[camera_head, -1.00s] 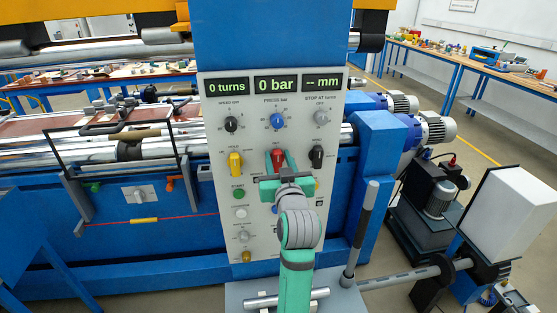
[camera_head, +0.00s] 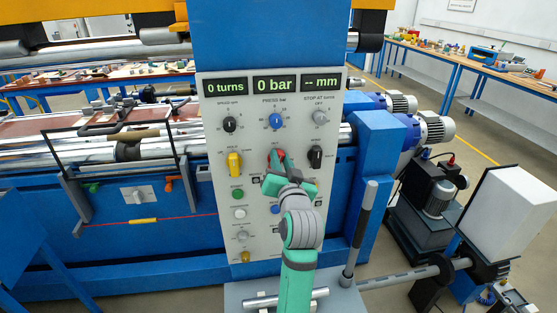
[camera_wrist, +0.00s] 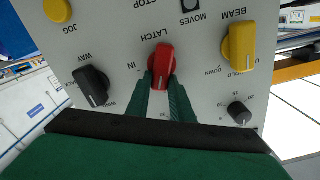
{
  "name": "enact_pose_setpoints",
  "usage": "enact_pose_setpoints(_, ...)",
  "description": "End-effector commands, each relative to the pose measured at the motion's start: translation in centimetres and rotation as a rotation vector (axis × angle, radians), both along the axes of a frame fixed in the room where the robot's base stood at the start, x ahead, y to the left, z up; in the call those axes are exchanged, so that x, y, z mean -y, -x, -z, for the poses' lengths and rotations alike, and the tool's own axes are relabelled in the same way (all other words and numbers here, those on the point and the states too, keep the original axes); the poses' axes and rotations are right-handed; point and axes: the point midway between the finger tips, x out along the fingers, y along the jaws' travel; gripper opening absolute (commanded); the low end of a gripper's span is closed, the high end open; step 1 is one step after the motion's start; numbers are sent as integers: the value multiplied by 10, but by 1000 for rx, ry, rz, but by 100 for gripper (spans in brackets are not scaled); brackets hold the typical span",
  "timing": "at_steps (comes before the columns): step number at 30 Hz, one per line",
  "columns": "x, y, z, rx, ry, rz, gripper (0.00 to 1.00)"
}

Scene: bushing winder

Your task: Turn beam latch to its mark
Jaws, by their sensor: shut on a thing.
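The beam latch is a red knob (camera_head: 273,156) on the grey control panel (camera_head: 211,130), partly hidden by my gripper (camera_head: 279,165) in the head view. In the wrist view the red latch knob (camera_wrist: 161,60) shows under the word LATCH, with a white line along it, tilted slightly. The word IN stands to its left. My gripper (camera_wrist: 162,84) is shut on the knob, its two green fingers on either side of the lower part. I cannot tell whether the white line meets a mark.
A yellow beam knob (camera_head: 235,164) and a black way knob (camera_head: 316,157) flank the latch. A blue press knob (camera_head: 276,120) is above, a green button (camera_head: 237,194) at lower left. A grey upright lever (camera_head: 361,228) stands right of my arm.

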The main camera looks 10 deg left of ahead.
Motion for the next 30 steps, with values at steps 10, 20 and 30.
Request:
enact_pose_setpoints(10, 4, -2, 5, -95, -317, -1, 0)
enact_pose_setpoints(20, 8, -3, 11, -184, -618, -1, 0)
enact_pose_setpoints(30, 11, -3, 17, -267, -899, 1, 0)
